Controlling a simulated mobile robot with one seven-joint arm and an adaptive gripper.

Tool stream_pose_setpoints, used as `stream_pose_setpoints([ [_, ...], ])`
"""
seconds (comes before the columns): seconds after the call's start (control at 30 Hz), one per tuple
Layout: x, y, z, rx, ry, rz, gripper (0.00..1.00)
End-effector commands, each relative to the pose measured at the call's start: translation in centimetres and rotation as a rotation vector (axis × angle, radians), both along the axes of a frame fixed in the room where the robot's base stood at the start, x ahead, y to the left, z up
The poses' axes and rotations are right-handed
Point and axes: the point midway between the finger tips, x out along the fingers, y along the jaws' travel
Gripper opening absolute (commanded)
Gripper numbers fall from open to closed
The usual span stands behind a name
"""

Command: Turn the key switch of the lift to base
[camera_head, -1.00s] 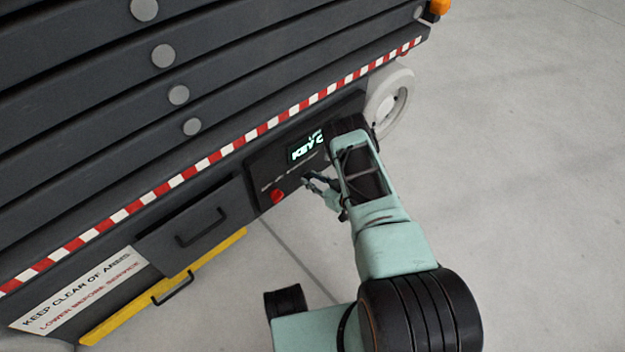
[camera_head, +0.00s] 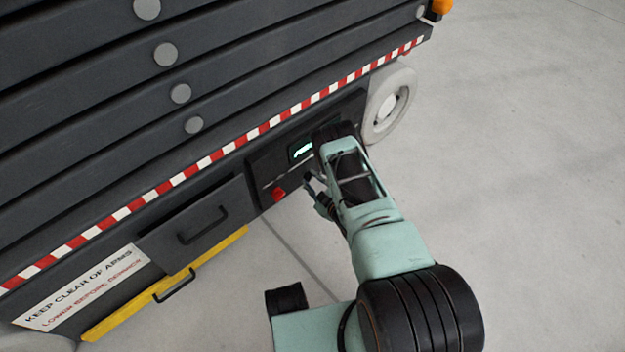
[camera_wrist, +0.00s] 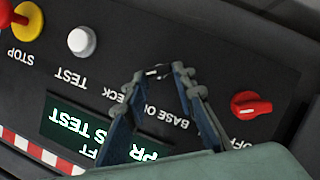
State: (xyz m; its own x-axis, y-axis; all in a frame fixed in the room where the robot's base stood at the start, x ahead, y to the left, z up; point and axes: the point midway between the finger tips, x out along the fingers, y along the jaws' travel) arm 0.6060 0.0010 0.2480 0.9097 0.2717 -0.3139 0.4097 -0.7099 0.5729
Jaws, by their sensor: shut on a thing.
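The key switch is on the lift's dark control panel (camera_wrist: 215,30). In the wrist view my gripper (camera_wrist: 158,72) has its two fingertips close together on the small metal key (camera_wrist: 156,74). The fingers hide most of the switch, so which mark the key points to cannot be told. Upside-down labels around it read BASE and part of DECK. The green display (camera_wrist: 75,120) shows partly covered words ending in TEST. In the head view my gripper (camera_head: 310,181) reaches the panel, and the key is too small to see.
A red rotary knob (camera_wrist: 250,104) marked OFF sits right of my fingers. A white TEST button (camera_wrist: 82,41) and a red STOP button (camera_wrist: 6,14) on a yellow base (camera_wrist: 28,21) lie left. A pale wheel (camera_head: 389,104) stands beside the panel. Floor at right is clear.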

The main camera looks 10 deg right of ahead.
Motion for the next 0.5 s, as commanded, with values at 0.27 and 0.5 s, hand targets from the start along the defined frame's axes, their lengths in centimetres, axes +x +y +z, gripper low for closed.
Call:
stream_pose_setpoints([
  [0.27, -0.18, 0.18, -0.27, -0.119, -0.067, 0.001, 0.0],
  [0.5, -0.15, 0.19, -0.24, -0.162, -0.092, 0.001, 0.0],
])
